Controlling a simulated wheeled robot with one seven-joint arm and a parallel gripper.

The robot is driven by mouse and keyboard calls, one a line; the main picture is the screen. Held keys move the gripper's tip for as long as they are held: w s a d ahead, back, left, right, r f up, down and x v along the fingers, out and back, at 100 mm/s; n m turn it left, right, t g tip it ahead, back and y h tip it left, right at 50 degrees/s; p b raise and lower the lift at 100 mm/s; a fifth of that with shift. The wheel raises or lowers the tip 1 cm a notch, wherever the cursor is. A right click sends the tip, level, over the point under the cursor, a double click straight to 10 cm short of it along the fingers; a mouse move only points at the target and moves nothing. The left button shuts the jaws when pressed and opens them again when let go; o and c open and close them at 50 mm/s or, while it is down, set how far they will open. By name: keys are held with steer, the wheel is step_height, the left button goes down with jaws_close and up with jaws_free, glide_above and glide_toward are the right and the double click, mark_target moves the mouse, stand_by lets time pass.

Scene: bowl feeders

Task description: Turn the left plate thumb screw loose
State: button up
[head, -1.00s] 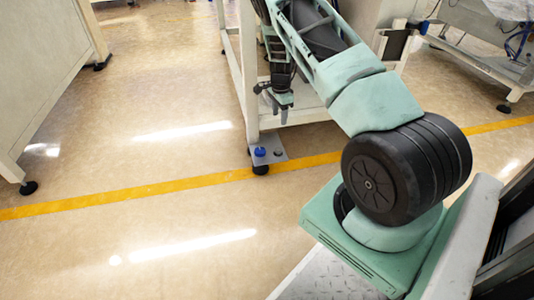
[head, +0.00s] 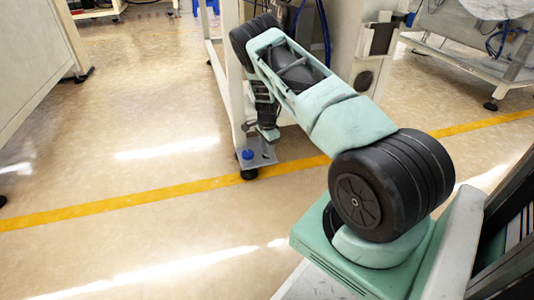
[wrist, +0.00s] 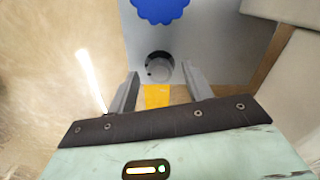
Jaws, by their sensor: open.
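A grey plate (head: 268,158) sits low at the foot of a white frame. A blue scalloped knob (head: 248,154) stands on its left part in the head view; it also shows, cut off, at the top of the wrist view (wrist: 160,8). A smaller dark round screw with a grey top (wrist: 159,67) is on the plate near its edge, between my fingertips in the wrist view. My gripper (head: 268,134) is open over the plate's right part, its fingers (wrist: 160,72) either side of that screw. I cannot tell whether they touch it. In the head view my gripper hides this screw.
The white frame's leg (head: 232,95) rises close beside my arm. A beige panel (wrist: 293,90) is to the right in the wrist view. A yellow floor line (head: 120,204) runs past the plate. Open floor (head: 140,120) lies to the left.

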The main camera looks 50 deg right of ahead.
steer(key=shift+f, duration=0.2)
steer(key=c, duration=1)
steer(key=shift+o, duration=0.2)
steer(key=shift+r+n+p, duration=0.15)
steer(key=shift+n+p, duration=0.15)
steer(key=shift+p, duration=0.1)
steer(key=n+p, duration=0.2)
steer(key=shift+r+n+p, duration=0.1)
steer(key=shift+n+p, duration=0.25)
steer(key=shift+n, duration=0.05)
steer(key=n+p, duration=0.2)
steer(key=n, duration=0.2)
steer(key=shift+p, duration=0.35)
steer(key=n+p, duration=0.1)
steer(key=n, duration=0.4)
steer(key=shift+p, duration=0.4)
steer(key=shift+f+n+p, duration=0.25)
steer(key=shift+n+p, duration=0.2)
steer(key=shift+n, duration=1.35)
